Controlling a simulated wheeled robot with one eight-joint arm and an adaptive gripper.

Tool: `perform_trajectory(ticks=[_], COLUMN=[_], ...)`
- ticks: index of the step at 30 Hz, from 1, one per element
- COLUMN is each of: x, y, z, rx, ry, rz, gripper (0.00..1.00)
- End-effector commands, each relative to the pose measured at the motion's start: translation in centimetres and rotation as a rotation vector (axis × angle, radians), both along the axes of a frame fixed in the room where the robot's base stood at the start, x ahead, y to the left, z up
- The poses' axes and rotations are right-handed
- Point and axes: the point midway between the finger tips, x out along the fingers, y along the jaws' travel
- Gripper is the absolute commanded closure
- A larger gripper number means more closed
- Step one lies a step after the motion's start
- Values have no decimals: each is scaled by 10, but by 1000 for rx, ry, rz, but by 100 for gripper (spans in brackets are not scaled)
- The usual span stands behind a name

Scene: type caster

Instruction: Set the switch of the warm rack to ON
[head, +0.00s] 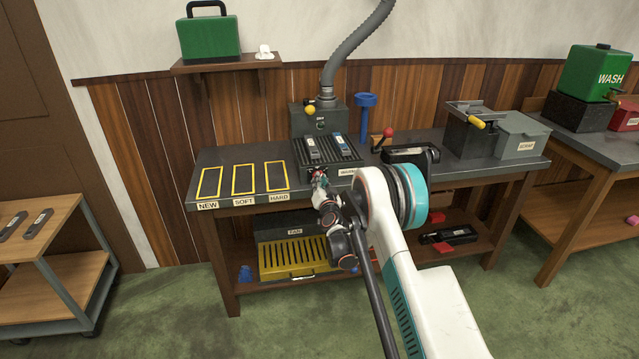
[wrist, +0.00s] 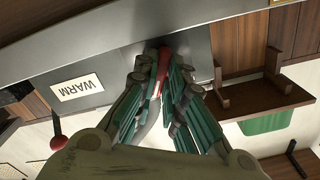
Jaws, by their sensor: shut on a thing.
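The warm rack (head: 349,158) is a dark ribbed unit on the bench in the head view, with labelled pieces lying on it. Its grey front face (wrist: 118,77) fills the top of the wrist view, with an upside-down WARM label (wrist: 77,87). My gripper (head: 319,178) is at the left part of the rack's front. In the wrist view my gripper (wrist: 163,72) is shut on a small red piece (wrist: 163,58) at that face, which looks like the switch. The fingers hide most of it, and its ON or OFF position cannot be read.
Yellow-framed spots marked NEW, SOFT and HARD (head: 243,180) lie left of the rack. A red-knobbed lever (head: 388,132) stands to its right, and a blue funnel-like stand (head: 366,108) behind. A grey hose (head: 350,50) rises at the back. A cart (head: 62,243) stands far left.

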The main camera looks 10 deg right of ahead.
Motion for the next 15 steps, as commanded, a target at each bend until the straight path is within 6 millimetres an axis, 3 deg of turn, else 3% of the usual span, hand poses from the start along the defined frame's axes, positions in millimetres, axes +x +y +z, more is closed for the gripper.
perform_trajectory(ticks=[15], x=[-1], y=[0], z=[-1], rx=[330], ry=[1], rz=[0], gripper=[100])
